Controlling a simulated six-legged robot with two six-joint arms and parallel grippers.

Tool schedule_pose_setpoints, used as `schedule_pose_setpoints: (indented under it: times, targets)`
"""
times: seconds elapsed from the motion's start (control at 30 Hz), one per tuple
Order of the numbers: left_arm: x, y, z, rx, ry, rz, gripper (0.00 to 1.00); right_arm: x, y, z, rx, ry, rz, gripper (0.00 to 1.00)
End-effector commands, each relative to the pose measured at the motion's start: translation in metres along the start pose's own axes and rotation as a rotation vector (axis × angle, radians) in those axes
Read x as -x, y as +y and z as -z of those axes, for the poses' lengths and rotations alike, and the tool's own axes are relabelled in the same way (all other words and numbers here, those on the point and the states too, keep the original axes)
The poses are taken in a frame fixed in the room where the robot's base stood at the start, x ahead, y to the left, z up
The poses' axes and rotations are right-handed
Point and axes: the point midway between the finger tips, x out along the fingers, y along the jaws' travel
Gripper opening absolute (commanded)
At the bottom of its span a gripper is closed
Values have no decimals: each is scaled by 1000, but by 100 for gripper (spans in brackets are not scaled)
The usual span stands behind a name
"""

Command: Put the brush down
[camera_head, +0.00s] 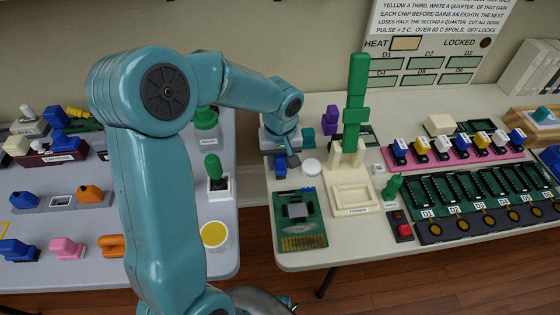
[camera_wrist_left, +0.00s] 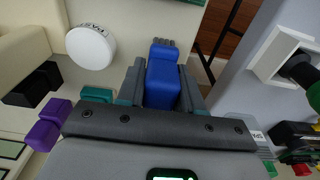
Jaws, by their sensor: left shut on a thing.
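In the head view the brush (camera_head: 280,166) shows as a small blue shape beside the gripper. I cannot tell whether the brush touches the table. My right gripper is in neither view.
A white round paste pot (camera_head: 311,167) stands just right of the gripper. A green circuit board (camera_head: 310,232) lies in front of it. A tall green tool stands in a cream holder (camera_head: 352,200). A floor gap separates this table from the grey table (camera_head: 60,220).

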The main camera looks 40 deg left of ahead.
Motion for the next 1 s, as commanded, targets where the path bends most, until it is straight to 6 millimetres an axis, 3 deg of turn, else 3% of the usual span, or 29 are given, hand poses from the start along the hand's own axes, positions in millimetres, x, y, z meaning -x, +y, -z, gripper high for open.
schedule_pose_setpoints:
  times: [0.4, 0.43, 0.5, 0.83, 1.0]
  targets:
    - [-8, 0, 0, 0, 1, -1, 0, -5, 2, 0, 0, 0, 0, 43]
    - [-8, 0, 0, 0, 1, -1, 39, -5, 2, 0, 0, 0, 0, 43]
    - [-7, 0, 0, 0, 0, -1, 61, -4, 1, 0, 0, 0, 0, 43]
    - [-4, 0, 0, 0, 0, -1, 61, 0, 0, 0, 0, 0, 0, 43]
    - [21, 1, 1, 0, 5, -3, 61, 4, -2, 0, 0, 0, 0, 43]
